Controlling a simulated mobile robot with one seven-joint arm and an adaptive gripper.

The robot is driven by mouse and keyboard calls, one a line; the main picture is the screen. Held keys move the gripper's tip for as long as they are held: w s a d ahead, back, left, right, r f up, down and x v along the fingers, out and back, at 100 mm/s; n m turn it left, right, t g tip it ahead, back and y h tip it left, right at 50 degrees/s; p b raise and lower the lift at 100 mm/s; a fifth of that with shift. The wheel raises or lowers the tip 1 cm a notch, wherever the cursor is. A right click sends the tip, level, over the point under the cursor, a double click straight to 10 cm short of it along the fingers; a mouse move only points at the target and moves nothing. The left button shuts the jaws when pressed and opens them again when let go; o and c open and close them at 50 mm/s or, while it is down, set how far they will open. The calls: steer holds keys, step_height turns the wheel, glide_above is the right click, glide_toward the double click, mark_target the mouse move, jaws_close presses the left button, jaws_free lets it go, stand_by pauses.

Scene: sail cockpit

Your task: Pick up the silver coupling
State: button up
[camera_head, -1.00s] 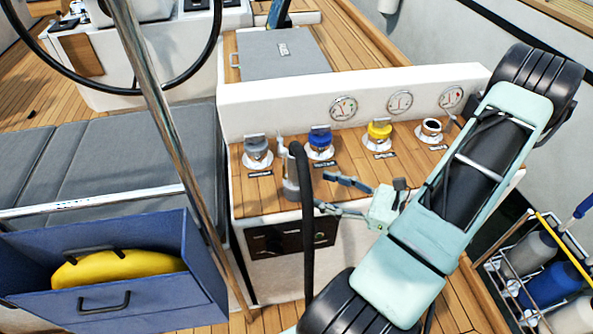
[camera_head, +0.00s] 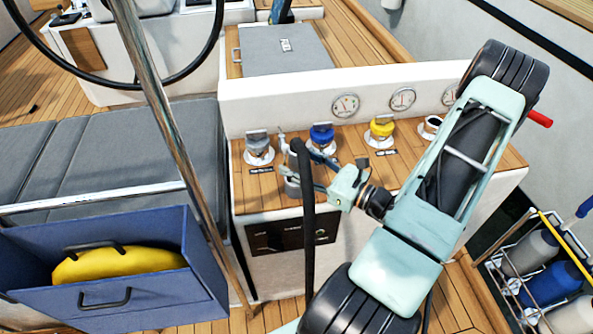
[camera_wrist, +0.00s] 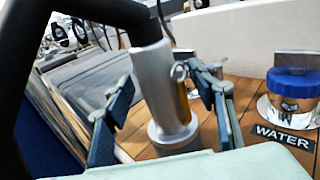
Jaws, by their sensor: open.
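The silver coupling (camera_wrist: 158,90) is a metal cylinder with a side ring, joined at its top to a thick black hose (camera_wrist: 75,15). It stands upright on the wooden console top; in the head view the coupling (camera_head: 292,187) is partly hidden behind the hose (camera_head: 307,230). My gripper (camera_head: 308,170) is open, coming at it from the right. In the wrist view the gripper (camera_wrist: 158,90) has one finger on each side of the coupling. No firm contact shows, and I cannot tell how deep it sits between the fingers.
A blue WATER cap (camera_head: 321,138) stands close to the fingers. A grey cap (camera_head: 257,146) and a yellow cap (camera_head: 381,128) flank it. A steel post (camera_head: 165,130) rises to the left. Gauges line the white panel (camera_head: 280,101) behind.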

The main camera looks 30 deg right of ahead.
mark_target(304, 156)
steer(key=shift+w+a, duration=0.1)
steer(key=shift+w, duration=0.1)
jaws_close()
stand_by(0.3)
steer(key=shift+r, duration=0.15)
steer(key=shift+r, duration=0.55)
step_height(304, 156, up, 2)
steer(key=shift+p, duration=0.3)
steer(key=s+d+r+p, duration=0.2)
steer(key=s+r+p, duration=0.2)
steer(key=s+r, duration=0.8)
steer(key=shift+s+r, duration=0.4)
steer(key=shift+s, duration=0.55)
